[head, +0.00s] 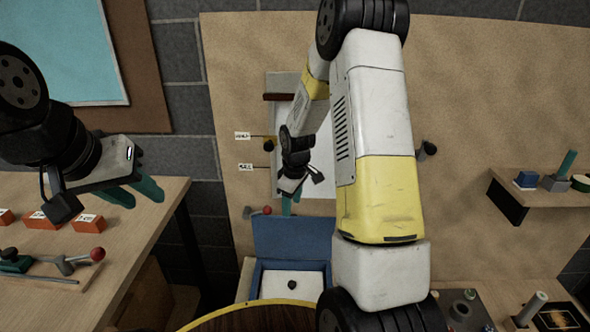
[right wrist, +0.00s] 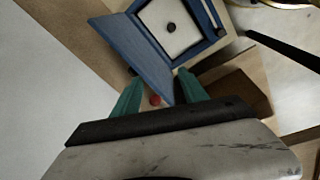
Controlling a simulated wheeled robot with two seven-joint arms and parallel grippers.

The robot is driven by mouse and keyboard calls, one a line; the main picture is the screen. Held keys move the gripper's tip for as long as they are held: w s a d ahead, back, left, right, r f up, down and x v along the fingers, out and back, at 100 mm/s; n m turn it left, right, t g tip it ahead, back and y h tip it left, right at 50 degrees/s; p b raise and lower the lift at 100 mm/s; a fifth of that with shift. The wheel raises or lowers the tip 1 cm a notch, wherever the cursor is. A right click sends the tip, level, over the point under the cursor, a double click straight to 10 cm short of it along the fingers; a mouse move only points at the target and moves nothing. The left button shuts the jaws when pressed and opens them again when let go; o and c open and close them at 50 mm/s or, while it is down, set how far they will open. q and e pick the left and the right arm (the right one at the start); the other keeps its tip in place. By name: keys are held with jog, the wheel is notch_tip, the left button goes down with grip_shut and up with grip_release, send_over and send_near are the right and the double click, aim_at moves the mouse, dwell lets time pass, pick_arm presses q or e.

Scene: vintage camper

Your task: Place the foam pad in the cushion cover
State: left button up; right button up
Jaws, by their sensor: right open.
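A blue open case (head: 290,240), which looks like the cushion cover, stands at the lower middle with its lid raised. A white pad with a dark knob (head: 305,282), which may be the foam pad, lies inside it. In the right wrist view the blue case (right wrist: 143,45) and white pad (right wrist: 186,15) are beyond the fingertips. My right gripper (head: 288,206) is open and empty, above and behind the case; its teal fingers (right wrist: 158,88) stand apart. My left gripper (head: 135,193) hangs over the left bench, its teal fingers apart and empty. My right arm hides part of the scene.
The left wooden bench (head: 150,215) holds several orange blocks (head: 42,220) and a red-knobbed clamp (head: 75,262). A round dark top (head: 250,320) is at the front. A wall shelf (head: 540,195) with small items is at right. A lower right counter holds more small parts.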

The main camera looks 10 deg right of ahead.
jog(key=s+r+m+t, duration=0.15)
jog(key=s+r, duration=0.25)
jog(key=r, duration=0.5)
jog(key=s+r+m, duration=0.3)
jog(key=s+r, duration=0.2)
jog(key=r, duration=0.4)
jog(key=s+a+r+m+t+y, duration=0.1)
jog(key=s+r, duration=0.3)
jog(key=s, duration=0.4)
jog(key=s+a+r+m+t+y, duration=0.1)
jog(key=s+r+m, duration=0.2)
jog(key=s+r, duration=0.2)
jog(key=s, duration=0.3)
jog(key=shift+s+a+r+m+t, duration=0.2)
jog(key=shift+s+a+m+t, duration=0.15)
jog(key=shift+s, duration=0.05)
